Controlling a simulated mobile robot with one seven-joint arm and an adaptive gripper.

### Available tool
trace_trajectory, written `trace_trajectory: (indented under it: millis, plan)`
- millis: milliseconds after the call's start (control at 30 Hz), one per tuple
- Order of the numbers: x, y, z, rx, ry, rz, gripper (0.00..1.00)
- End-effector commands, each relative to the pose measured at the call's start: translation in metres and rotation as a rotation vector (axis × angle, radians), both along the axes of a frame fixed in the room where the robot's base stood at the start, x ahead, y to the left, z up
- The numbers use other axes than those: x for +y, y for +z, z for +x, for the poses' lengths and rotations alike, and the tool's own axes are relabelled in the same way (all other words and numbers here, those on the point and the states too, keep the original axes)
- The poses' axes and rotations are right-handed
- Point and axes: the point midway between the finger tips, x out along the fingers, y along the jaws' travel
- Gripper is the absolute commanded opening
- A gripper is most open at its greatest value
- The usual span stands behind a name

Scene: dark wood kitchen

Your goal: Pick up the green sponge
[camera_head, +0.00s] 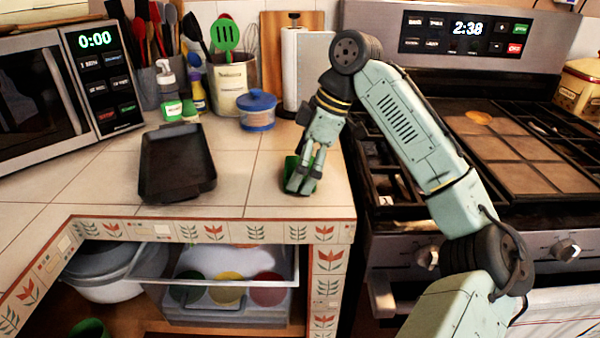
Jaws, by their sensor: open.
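A green block that looks like the sponge (290,167) rests on the tiled counter near its front right corner. My gripper (301,184) points down over it with fingers open. The fingers cover much of the green thing, so I cannot tell whether they straddle it or touch it. Green edges show on both sides of the fingers. Smaller green items (189,111) stand at the back by the soap bottles.
A black tray (177,165) lies left of my gripper. A blue lidded jar (257,110), a utensil crock (234,85) and a paper towel roll (303,70) stand behind. A microwave (60,80) is at left, a stove (500,150) at right. The counter's front edge is close.

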Motion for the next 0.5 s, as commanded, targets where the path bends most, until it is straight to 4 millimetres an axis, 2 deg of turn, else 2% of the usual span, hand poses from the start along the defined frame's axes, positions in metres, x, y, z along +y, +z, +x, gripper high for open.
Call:
trace_trajectory:
  millis: [67,500]
  plan:
    - [0.0001,0.0001,0.0,0.0,0.0,0.0,0.95]
    - [0.0,0.0003,0.0,0.0,0.001,0.0,0.66]
